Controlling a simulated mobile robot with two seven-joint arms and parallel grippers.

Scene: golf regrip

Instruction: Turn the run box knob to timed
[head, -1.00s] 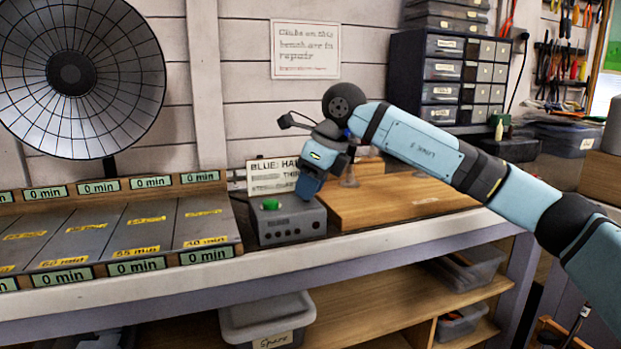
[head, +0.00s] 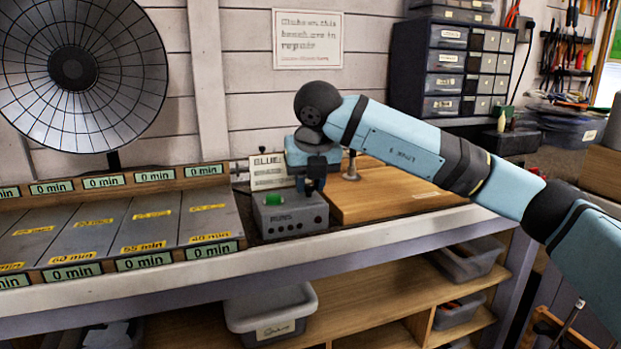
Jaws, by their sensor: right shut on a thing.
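The run box (head: 287,220) is a small grey box on the bench, with a green button (head: 267,176) on its top left and a row of dark holes along its front. My right gripper (head: 310,188) points down onto the right part of the box's top. It is shut on the knob there. The fingers hide the knob, so its pointer and setting cannot be read. My left gripper is not in view.
A slotted rack (head: 105,235) with "0 min" displays stands left of the box. A wooden board (head: 395,190) lies to the right. A card (head: 268,166) stands behind the box, partly hidden. A round dark reflector (head: 72,65) rises at the left.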

